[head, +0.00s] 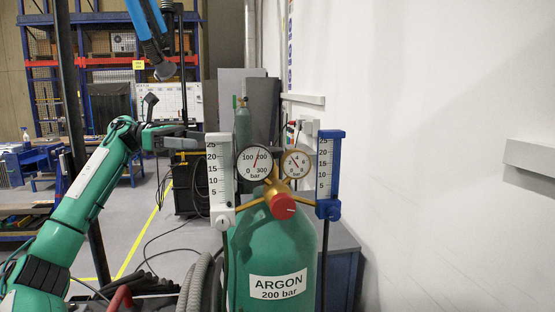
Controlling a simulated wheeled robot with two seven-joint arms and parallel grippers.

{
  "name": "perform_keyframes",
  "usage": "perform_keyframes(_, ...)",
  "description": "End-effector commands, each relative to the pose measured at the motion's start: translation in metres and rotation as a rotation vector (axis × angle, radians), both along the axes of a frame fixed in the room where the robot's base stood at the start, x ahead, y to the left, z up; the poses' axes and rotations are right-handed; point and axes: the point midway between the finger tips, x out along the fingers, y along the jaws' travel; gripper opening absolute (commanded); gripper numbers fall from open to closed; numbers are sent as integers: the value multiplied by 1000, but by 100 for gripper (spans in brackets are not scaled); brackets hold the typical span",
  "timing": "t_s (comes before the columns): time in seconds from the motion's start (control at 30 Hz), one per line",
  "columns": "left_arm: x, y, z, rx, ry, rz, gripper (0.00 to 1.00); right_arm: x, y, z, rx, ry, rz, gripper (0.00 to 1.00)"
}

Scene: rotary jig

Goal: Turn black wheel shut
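No black wheel can be made out in the head view. A green gas cylinder (272,245) labelled ARGON 200 bar stands upright in the middle. On top is a brass regulator (268,192) with a red knob (283,207) facing me. It carries a black-rimmed gauge (254,163) and a brass-rimmed gauge (296,164). A white flow meter (220,178) stands on the left and a blue flow meter (328,172) on the right. My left gripper (190,139) is at the upper left of the white flow meter, seen side-on; its finger gap is unclear. My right gripper is out of view.
A grey ribbed hose (194,285) and dark cables lie left of the cylinder. A grey cabinet (341,262) stands behind it to the right. A white wall (440,120) fills the right side. A blue arm (150,35) hangs at the upper left.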

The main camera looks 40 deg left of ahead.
Motion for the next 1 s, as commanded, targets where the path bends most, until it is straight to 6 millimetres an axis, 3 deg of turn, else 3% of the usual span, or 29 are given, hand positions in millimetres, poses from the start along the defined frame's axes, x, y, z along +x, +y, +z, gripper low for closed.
perform_keyframes(0.2, 26, -26, -20, -22, -32, -1, 73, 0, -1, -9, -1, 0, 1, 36)
perform_keyframes(0.47, 39, -42, -24, -26, -44, -4, 73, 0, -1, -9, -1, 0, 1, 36)
perform_keyframes(0.67, 50, -63, -21, -25, -42, -5, 73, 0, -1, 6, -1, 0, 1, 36)
perform_keyframes(1.0, 84, -123, -20, -26, -42, -6, 73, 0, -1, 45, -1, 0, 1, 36)
